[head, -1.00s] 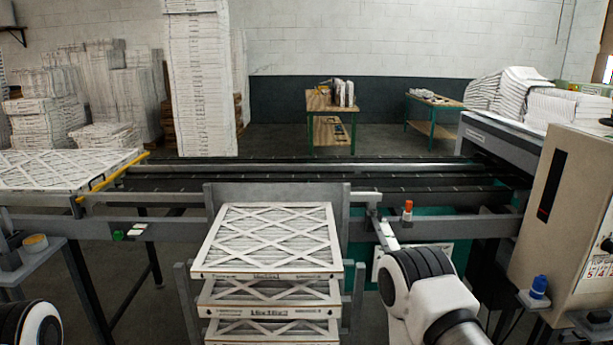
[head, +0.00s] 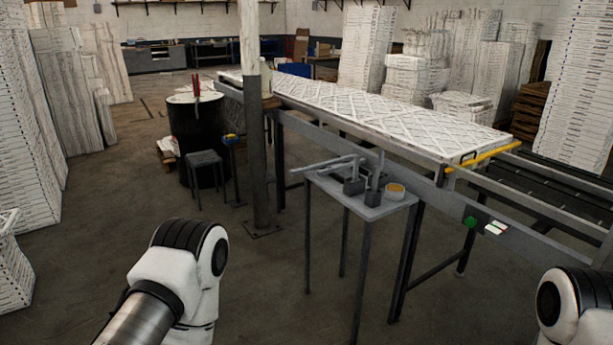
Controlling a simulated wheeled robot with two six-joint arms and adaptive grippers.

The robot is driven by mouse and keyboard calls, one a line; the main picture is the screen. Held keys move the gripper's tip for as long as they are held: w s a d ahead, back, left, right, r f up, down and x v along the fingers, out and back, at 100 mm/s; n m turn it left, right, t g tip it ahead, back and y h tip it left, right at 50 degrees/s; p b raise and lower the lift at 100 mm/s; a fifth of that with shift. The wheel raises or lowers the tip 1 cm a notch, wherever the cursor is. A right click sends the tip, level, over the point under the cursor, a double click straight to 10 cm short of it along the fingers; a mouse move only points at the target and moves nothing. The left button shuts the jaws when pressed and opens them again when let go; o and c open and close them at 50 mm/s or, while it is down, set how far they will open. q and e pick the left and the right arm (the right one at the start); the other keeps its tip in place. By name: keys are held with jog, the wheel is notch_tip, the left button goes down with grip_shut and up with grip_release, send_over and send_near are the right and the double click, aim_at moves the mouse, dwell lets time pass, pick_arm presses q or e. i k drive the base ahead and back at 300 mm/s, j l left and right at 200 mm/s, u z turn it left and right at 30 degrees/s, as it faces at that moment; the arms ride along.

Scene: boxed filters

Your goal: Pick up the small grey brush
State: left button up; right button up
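I cannot pick out the small grey brush for certain. A small grey stand (head: 372,212) in the middle of the head view carries several grey items, among them upright pieces on blocks (head: 353,185) and a long grey bar (head: 325,164) that juts out past its left edge. Any of these is too small to identify surely. Neither gripper shows; only white and black links of my arms appear at the bottom left and bottom right.
A round orange-yellow item (head: 395,190) sits on the stand. A long conveyor with filters (head: 380,108) runs behind it. A steel post (head: 256,150), a dark drum (head: 196,125) and a low stool (head: 204,160) stand to the left. Open floor (head: 270,285) lies in front.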

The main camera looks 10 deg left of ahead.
aim_at(377, 167)
jog(key=z, duration=1.85)
jog(key=u, duration=1.85)
jog(key=i+j, duration=0.2)
jog(key=i, duration=0.25)
jog(key=i+j, duration=0.25)
jog(key=i, duration=0.2)
jog(key=i+j+u, duration=0.1)
jog(key=i, duration=0.4)
jog(key=j, duration=0.1)
